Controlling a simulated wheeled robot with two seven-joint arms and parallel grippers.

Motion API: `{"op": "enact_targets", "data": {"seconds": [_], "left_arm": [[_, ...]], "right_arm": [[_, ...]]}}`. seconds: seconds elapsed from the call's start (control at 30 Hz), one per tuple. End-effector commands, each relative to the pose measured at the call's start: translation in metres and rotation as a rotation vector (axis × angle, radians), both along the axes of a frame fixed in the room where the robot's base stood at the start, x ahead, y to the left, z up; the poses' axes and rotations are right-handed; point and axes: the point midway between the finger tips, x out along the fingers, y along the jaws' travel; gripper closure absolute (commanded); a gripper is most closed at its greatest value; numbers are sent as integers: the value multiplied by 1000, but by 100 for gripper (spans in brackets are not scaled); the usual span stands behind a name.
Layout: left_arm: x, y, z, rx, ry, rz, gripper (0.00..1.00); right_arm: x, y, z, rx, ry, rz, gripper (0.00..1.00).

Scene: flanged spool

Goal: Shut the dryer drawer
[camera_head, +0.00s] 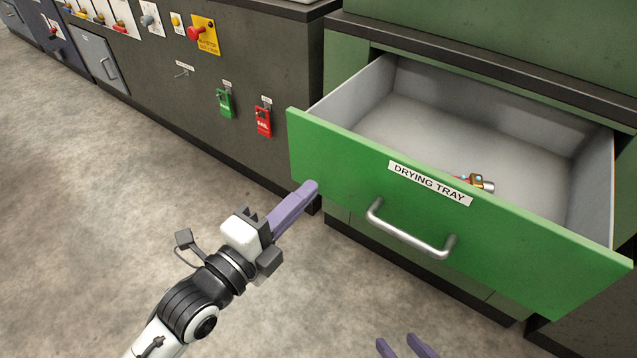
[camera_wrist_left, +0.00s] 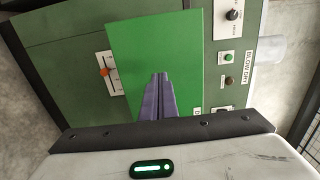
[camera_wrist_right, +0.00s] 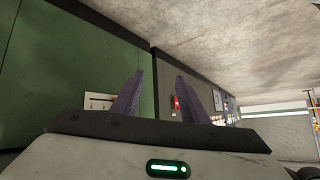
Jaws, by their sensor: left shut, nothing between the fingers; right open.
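The dryer drawer (camera_head: 340,165) is pulled open. It has a green front labelled DRYING TRAY and a silver bar handle (camera_head: 408,236). My left gripper (camera_head: 308,190) is shut and empty, its purple fingertips at the left end of the drawer front; I cannot tell whether they touch it. In the left wrist view the shut fingers (camera_wrist_left: 160,80) overlap the green panel (camera_wrist_left: 187,45). My right gripper (camera_head: 402,346) shows only its purple fingertips at the bottom edge, below the handle. In the right wrist view its fingers (camera_wrist_right: 158,85) are apart with nothing between them.
A small metallic and orange item (camera_head: 480,183) lies in the drawer, partly hidden by its front. A dark cabinet (camera_head: 250,85) with a green tag (camera_head: 225,103), a red tag (camera_head: 263,121) and a red knob (camera_head: 198,32) stands to the left. The floor (camera_head: 80,200) in front is clear.

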Motion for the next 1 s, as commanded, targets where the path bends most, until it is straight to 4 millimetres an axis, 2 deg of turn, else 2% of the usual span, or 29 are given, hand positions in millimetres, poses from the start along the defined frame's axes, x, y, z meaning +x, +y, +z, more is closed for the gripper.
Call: {"op": "enact_targets", "data": {"seconds": [0.1, 0.3, 0.8, 1.0], "left_arm": [[18, -12, -1, -4, -1, 0, 100], [35, -23, -1, -2, 1, 0, 100], [39, -25, 0, -1, 3, 2, 100], [51, -22, 2, -2, 1, 24, 100]], "right_arm": [[2, 3, -5, 0, 13, 11, 60], [11, 5, -5, -3, 17, 21, 60], [12, 8, -4, -1, 21, 28, 60], [12, 7, 2, 0, 6, 24, 60]]}}
